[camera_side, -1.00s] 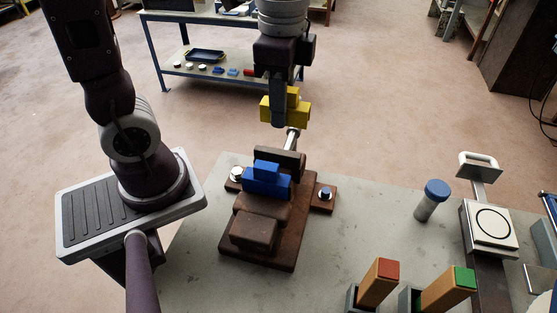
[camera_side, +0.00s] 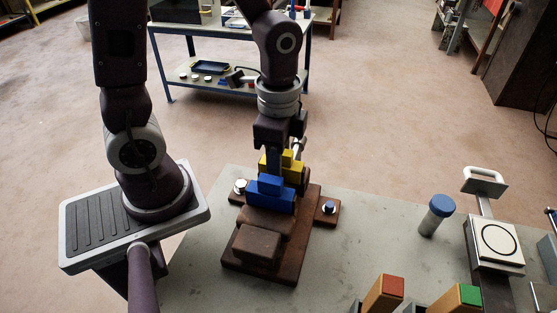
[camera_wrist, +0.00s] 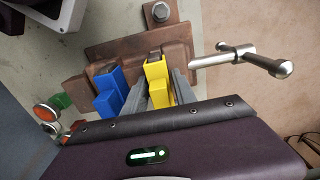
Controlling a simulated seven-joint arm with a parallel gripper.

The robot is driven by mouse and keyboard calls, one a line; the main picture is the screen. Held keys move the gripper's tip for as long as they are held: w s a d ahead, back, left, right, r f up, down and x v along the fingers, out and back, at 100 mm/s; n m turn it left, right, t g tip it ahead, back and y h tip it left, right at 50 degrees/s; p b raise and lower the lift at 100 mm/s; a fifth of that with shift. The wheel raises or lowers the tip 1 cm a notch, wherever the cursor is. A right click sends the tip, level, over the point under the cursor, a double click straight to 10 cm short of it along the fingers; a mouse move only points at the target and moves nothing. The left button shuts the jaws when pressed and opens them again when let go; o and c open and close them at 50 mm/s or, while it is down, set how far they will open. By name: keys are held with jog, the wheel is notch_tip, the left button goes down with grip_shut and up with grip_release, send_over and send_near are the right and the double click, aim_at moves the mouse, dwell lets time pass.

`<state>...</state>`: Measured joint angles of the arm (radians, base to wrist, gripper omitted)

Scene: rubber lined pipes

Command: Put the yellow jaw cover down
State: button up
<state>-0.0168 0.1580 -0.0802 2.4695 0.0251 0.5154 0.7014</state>
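The yellow jaw cover (camera_side: 294,171) is a stepped yellow block, also seen in the wrist view (camera_wrist: 156,72). My gripper (camera_side: 275,160) is shut on it, with one grey finger on either side in the wrist view. The cover is at the far jaw of the brown vise (camera_side: 294,262), just behind the blue jaw cover (camera_side: 270,195). I cannot tell whether it rests fully on the jaw. The blue cover sits on the near jaw, and in the wrist view (camera_wrist: 110,92) it is left of the yellow one. My gripper partly hides the far jaw.
The vise's metal screw and handle (camera_wrist: 235,56) stick out at the far side. On the grey table are a blue-capped cylinder (camera_side: 436,215), red-topped (camera_side: 385,292) and green-topped (camera_side: 462,297) blocks, and a white plate with a circle (camera_side: 493,243).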

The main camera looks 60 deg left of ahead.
jog(key=shift+o, duration=0.9)
jog(key=shift+w+r, duration=0.1)
jog(key=shift+r, duration=0.15)
notch_tip(320, 180, up, 12)
jog(key=shift+f, duration=0.2)
jog(key=s+a+r+n+t, duration=0.1)
jog(key=s+r+n+t, duration=0.1)
jog(key=s+n+t, duration=0.3)
jog(key=s+n, duration=0.2)
jog(key=n, duration=0.2)
jog(key=shift+s+a+r+t, duration=0.15)
jog(key=shift+s+r+t, duration=0.05)
jog(key=shift+r+t, duration=0.1)
